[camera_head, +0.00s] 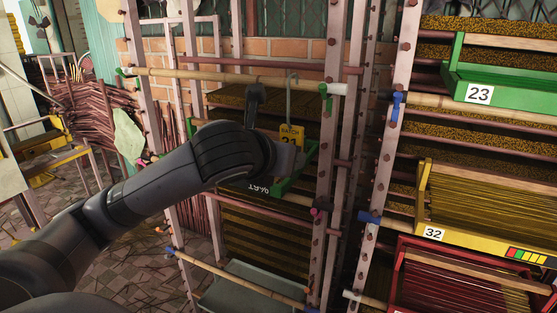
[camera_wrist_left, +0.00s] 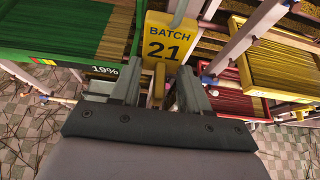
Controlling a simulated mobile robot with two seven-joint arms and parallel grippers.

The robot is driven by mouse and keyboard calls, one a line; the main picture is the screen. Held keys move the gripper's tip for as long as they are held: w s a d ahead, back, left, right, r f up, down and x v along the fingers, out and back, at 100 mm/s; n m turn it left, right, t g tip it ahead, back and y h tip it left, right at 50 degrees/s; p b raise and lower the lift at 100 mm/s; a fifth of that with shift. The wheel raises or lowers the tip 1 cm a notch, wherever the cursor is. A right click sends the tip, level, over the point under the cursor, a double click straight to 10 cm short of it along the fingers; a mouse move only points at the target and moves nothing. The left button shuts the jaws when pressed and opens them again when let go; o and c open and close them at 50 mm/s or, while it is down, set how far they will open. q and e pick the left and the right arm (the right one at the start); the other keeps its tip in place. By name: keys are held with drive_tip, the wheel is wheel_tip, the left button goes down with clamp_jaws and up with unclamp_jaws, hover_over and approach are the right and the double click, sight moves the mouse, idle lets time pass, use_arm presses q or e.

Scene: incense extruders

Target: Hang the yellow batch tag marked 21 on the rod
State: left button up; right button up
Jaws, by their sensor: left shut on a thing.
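The yellow batch tag (camera_head: 291,133) is in the jaws of my left gripper (camera_head: 287,158). In the left wrist view the tag (camera_wrist_left: 168,38) reads BATCH 21 and stands upright between the fingers of my gripper (camera_wrist_left: 157,92). The tag's grey hook (camera_head: 289,100) rises above it. The bamboo rod (camera_head: 222,76) runs across the rack between two posts. The hook's curved top overlaps the rod's right part in the head view; I cannot tell whether it rests over the rod or is in front of it. My right gripper is not in view.
The rack's pink post (camera_head: 333,120) stands close right of the tag. Green tray 23 (camera_head: 480,95), yellow tray 32 (camera_head: 433,235) and a red tray (camera_head: 398,270) fill the right-hand rack. A green tray (camera_wrist_left: 60,58) lies left in the wrist view.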

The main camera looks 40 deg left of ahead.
use_arm(q)
drive_tip(key=w+a+f, duration=0.1)
drive_tip(key=w+a, duration=0.1)
drive_tip(key=w, duration=0.6)
drive_tip(key=shift+w+f, duration=0.35)
idle(0.4)
drive_tip(key=o, duration=1.4)
drive_tip(key=shift+o, duration=0.2)
drive_tip(key=shift+s+d, duration=0.35)
drive_tip(key=shift+s, duration=1.1)
drive_tip(key=shift+s+d, duration=0.3)
drive_tip(key=shift+s, duration=1.2)
drive_tip(key=shift+s+d, duration=0.35)
drive_tip(key=shift+s, duration=1.1)
